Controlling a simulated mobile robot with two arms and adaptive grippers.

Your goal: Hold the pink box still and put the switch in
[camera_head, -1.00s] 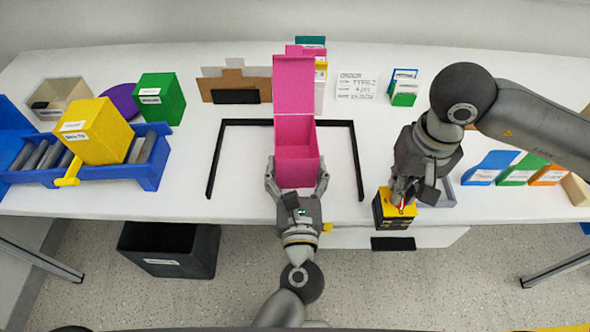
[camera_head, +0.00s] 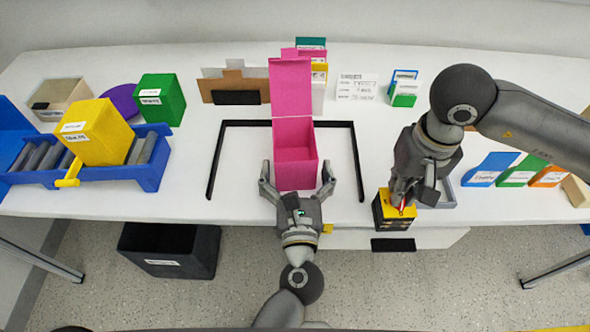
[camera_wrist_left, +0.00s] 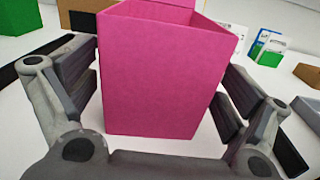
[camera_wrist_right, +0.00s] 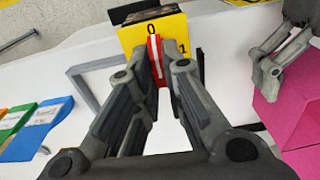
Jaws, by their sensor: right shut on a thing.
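The pink box (camera_head: 296,172) stands on the table with its lid upright and open at the back. My left gripper (camera_head: 297,178) is at its front, with one finger on each side, spread wide with gaps beside the walls. In the left wrist view the pink box (camera_wrist_left: 165,75) stands between the open fingers. The rotary switch (camera_head: 393,212) is a yellow and black block with a red handle, at the table's front edge, right of the box. My right gripper (camera_wrist_right: 155,75) is shut on the red handle (camera_wrist_right: 155,58); marks 0 and 1 show on the yellow face.
A black frame (camera_head: 209,165) surrounds the pink box at the back and sides. A blue rack (camera_head: 150,178) with a yellow box stands at left. A grey tray lies behind the right gripper. Colored sloped bins (camera_head: 490,170) stand at right.

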